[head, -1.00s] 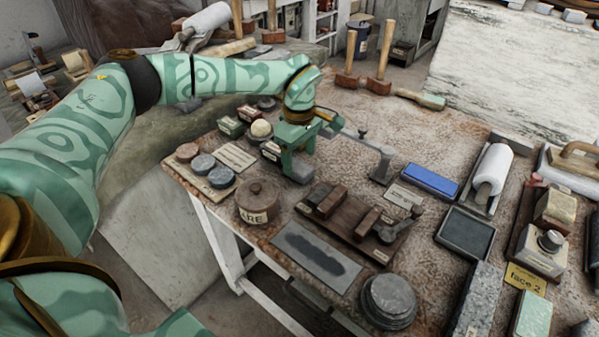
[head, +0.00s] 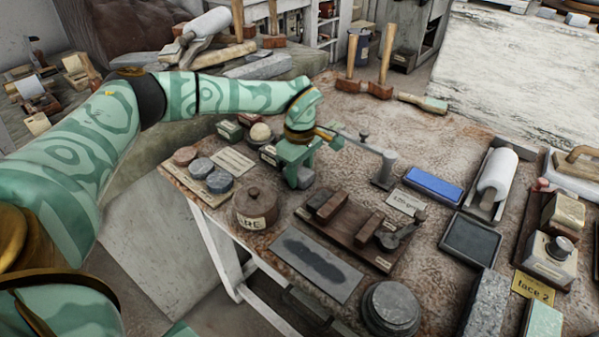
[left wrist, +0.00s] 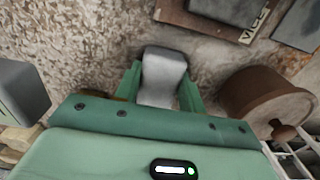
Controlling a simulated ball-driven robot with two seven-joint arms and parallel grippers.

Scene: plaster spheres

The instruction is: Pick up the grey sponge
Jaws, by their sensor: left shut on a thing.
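The grey sponge (head: 304,180) is a small pale grey block near the table's left side. In the left wrist view the sponge (left wrist: 163,72) sits between the two green fingers. My left gripper (head: 296,172) is shut on it from above, and in the left wrist view the fingers (left wrist: 160,92) touch its two sides. The fingers and hand hide part of the sponge. I cannot tell whether it touches the table or hangs just above it. My right gripper is not in view.
A brown lidded pot (head: 255,207) stands close by. A dark wooden rack (head: 345,222) lies to the right, and a metal arm on a post (head: 384,168) is behind it. Round discs (head: 202,168) and a pale ball (head: 260,132) are to the left. A blue block (head: 434,186) lies further right.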

